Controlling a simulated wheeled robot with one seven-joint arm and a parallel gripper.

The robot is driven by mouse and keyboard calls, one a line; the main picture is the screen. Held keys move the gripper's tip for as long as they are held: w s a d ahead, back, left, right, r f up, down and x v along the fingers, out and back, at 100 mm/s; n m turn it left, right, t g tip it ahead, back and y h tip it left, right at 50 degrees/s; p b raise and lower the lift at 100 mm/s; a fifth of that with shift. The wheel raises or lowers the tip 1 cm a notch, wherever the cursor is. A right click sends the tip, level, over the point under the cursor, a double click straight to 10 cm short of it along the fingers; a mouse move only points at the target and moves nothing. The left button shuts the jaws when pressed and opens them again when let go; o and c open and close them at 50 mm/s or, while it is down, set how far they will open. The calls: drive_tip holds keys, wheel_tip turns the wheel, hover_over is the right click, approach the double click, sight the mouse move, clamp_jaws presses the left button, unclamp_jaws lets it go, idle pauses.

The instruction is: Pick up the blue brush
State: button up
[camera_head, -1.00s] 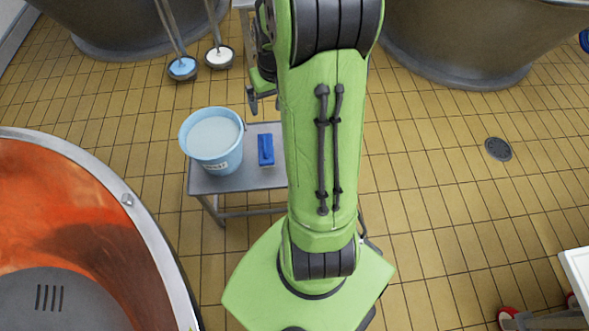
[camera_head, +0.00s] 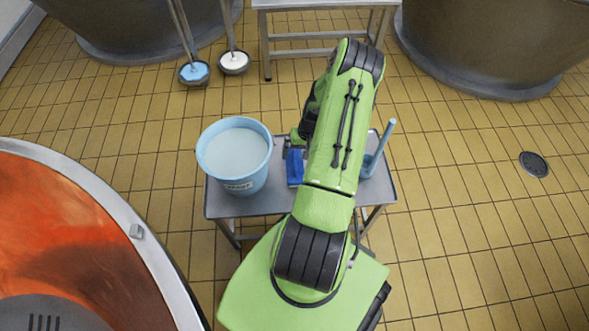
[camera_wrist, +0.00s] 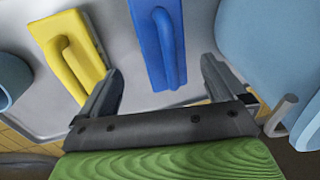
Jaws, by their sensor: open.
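The blue brush (camera_head: 294,168) lies on a small grey metal table (camera_head: 248,205), partly covered by my arm in the head view. In the wrist view the blue brush (camera_wrist: 153,45) shows as a flat blue block with a raised loop handle. My gripper (camera_wrist: 162,86) is open and empty. Its fingers stand apart on the left and right of the brush's near end in the picture. I cannot tell how high they are above the table. A yellow brush (camera_wrist: 68,52) of like shape lies to the left of the blue one.
A light blue bucket (camera_head: 234,160) of pale liquid stands left of the brush, and shows at the right of the wrist view (camera_wrist: 286,40). A light blue upright-handled item (camera_head: 378,152) stands at the table's right. An orange-filled vat (camera_head: 70,235) is at left. Floor to the right is open.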

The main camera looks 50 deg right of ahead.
sight(296, 163)
drive_tip(key=f, duration=0.1)
drive_tip(key=a+f+b, duration=0.1)
drive_tip(key=f, duration=0.1)
drive_tip(key=f+b, duration=0.1)
drive_tip(key=f, duration=0.1)
drive_tip(key=shift+w+a+f, duration=0.1)
drive_tip(key=shift+w+a, duration=0.1)
drive_tip(key=shift+w, duration=0.15)
drive_tip(key=shift+c, duration=0.6)
drive_tip(key=c, duration=1.1)
wheel_tip(296, 163, up, 10)
drive_tip(key=p, duration=0.3)
drive_tip(key=shift+p, duration=0.3)
drive_tip(key=shift+c, duration=0.2)
drive_tip(key=o, duration=0.6)
drive_tip(key=c, duration=0.4)
